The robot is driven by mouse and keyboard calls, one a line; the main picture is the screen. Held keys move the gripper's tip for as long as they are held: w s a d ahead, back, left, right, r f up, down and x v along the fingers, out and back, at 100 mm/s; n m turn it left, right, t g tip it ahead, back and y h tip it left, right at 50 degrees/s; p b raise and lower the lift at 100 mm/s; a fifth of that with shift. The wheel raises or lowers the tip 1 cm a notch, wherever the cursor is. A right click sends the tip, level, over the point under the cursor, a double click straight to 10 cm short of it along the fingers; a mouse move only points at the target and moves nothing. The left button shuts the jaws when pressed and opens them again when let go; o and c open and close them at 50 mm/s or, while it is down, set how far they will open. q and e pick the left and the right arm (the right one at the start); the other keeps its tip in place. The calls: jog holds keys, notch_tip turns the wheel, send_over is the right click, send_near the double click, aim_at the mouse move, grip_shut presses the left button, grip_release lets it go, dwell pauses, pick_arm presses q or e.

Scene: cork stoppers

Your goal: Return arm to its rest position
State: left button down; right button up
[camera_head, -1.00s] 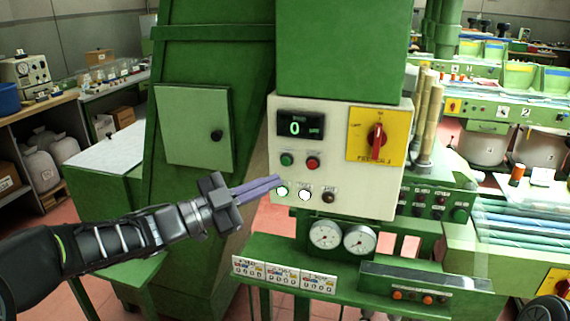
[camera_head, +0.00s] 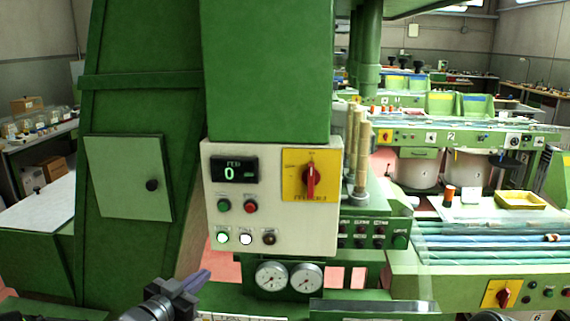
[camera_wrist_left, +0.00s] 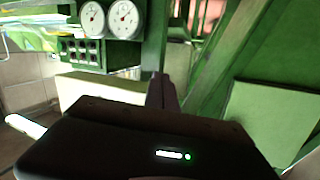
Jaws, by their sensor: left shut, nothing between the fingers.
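My left gripper (camera_head: 197,281) is low in the head view, below the control panel, with its purple fingers together and nothing between them. In the left wrist view its fingers (camera_wrist_left: 161,93) point away past a green post, close together. The cream control panel (camera_head: 270,222) stands above and to the right of the gripper, apart from it. It has a display reading 0, several round buttons and a red rotary switch (camera_head: 310,181) on a yellow plate. The fingers touch no button. My right gripper is not in view.
Two round gauges (camera_head: 272,277) sit under the panel; gauges also show in the left wrist view (camera_wrist_left: 124,19). A green cabinet (camera_head: 130,177) stands left. A ledge (camera_head: 372,306) juts out below the gauges. A conveyor with coloured tubes (camera_head: 480,243) lies at right.

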pick_arm(q)
jog(key=s+d+f+n+g+y, duration=0.15)
jog(key=s+f, duration=0.25)
jog(key=f, duration=0.5)
jog(key=s+d+f+n+g, duration=0.2)
jog(key=s+f+g, duration=0.15)
jog(key=f, duration=0.45)
jog(key=s+d+f+n+g+y, duration=0.15)
jog(key=s+f, duration=0.25)
jog(key=f, duration=0.5)
jog(key=s+d+f+n+g, duration=0.1)
jog(key=s+f, duration=0.3)
jog(key=s, duration=0.4)
jog(key=s+d+f+g+h, duration=0.1)
jog(key=s+d+f+g, duration=0.3)
jog(key=s, duration=0.3)
jog(key=s+d+f+n+g, duration=0.1)
jog(key=s+d+f+g, duration=0.2)
jog(key=s+f, duration=0.3)
jog(key=s, duration=0.2)
jog(key=shift+s+d+n, duration=0.2)
jog(key=shift+s+n, duration=0.1)
jog(key=shift+s, duration=0.05)
